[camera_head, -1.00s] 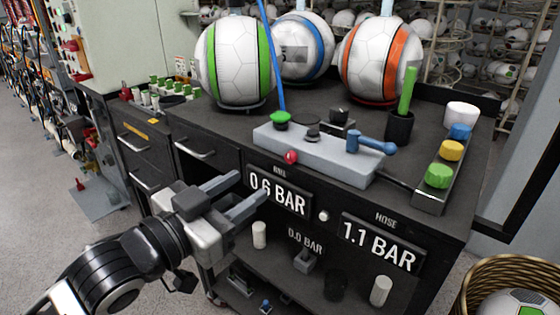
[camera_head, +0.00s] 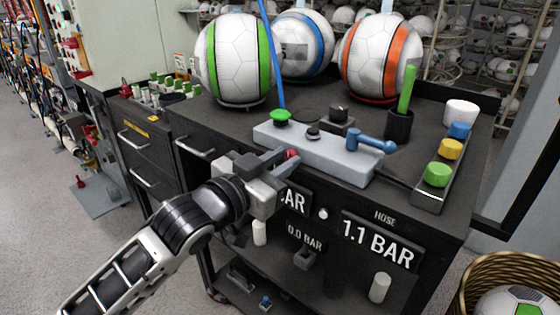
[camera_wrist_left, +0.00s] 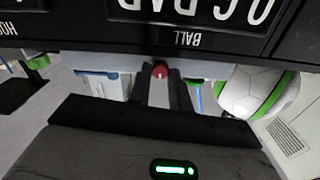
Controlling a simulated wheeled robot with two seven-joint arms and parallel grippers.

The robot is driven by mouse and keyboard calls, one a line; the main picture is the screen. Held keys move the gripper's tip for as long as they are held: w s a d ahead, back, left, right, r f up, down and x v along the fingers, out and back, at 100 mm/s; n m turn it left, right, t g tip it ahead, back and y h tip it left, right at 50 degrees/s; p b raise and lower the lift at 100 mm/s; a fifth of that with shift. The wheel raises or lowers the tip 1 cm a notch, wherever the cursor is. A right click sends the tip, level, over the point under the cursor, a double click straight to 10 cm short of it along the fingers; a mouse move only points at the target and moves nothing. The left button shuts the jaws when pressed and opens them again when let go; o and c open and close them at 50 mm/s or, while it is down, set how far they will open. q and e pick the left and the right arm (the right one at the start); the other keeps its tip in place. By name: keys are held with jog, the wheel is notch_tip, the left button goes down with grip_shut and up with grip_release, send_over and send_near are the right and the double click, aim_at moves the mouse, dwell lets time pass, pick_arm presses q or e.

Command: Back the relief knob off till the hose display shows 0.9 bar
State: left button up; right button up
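A small red knob (camera_head: 291,155) sits on the front face of the grey block (camera_head: 325,152), the likely relief knob. It shows between my left fingers in the left wrist view (camera_wrist_left: 159,71). My left gripper (camera_head: 287,158) has its two fingers close in on either side of the knob, with no clear gap seen. The hose display (camera_head: 380,241) reads 1.1 BAR. The ball display (camera_head: 297,200) is mostly hidden by my gripper; it shows upside down and cut off in the left wrist view (camera_wrist_left: 195,12). My right gripper is not in view.
A blue lever (camera_head: 371,141), a green button (camera_head: 280,117) and a black knob (camera_head: 339,113) are on or by the block. Three balls stand behind. Coloured buttons (camera_head: 451,150) line the right. A lower display (camera_head: 304,238) reads 0.0 BAR.

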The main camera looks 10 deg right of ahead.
pick_arm(q)
grip_shut()
jog(key=shift+r+n+p, duration=0.25)
jog(key=shift+n+p, duration=0.35)
jog(key=shift+p, duration=0.45)
jog(key=shift+n+p, duration=0.5)
jog(key=shift+p, duration=0.1)
jog(key=shift+n+p, duration=0.45)
jog(key=shift+n, duration=0.15)
jog(key=shift+f+n, duration=0.15)
jog(key=shift+n, duration=0.15)
jog(key=shift+f, duration=0.15)
jog(key=o, duration=0.6)
grip_release()
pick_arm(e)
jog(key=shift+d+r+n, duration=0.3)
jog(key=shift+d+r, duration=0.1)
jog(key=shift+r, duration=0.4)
